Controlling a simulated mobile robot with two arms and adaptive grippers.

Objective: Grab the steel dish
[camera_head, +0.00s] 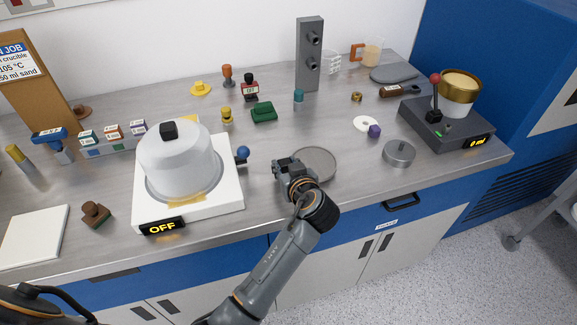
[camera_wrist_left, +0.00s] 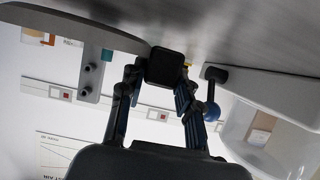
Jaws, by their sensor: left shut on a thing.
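The steel dish (camera_head: 317,160) is a shallow round grey dish on the steel counter, right of the white hot plate. My left gripper (camera_head: 283,170) is at the dish's left side, low over the counter, and partly hides its near-left edge. In the left wrist view, the dish's grey rim (camera_wrist_left: 85,22) runs up to a black block, apparently its handle (camera_wrist_left: 165,66). The left gripper's fingers (camera_wrist_left: 160,88) are shut on this block. Whether the dish is lifted off the counter I cannot tell. My right gripper does not show.
The hot plate (camera_head: 220,205), marked OFF, carries a cloudy cover (camera_head: 175,160) close left. Its blue-knobbed lever (camera_head: 242,154) is near the gripper. A grey lid (camera_head: 398,155) lies to the right, before a scale-like device (camera_head: 455,135). A grey post (camera_head: 309,55) stands behind.

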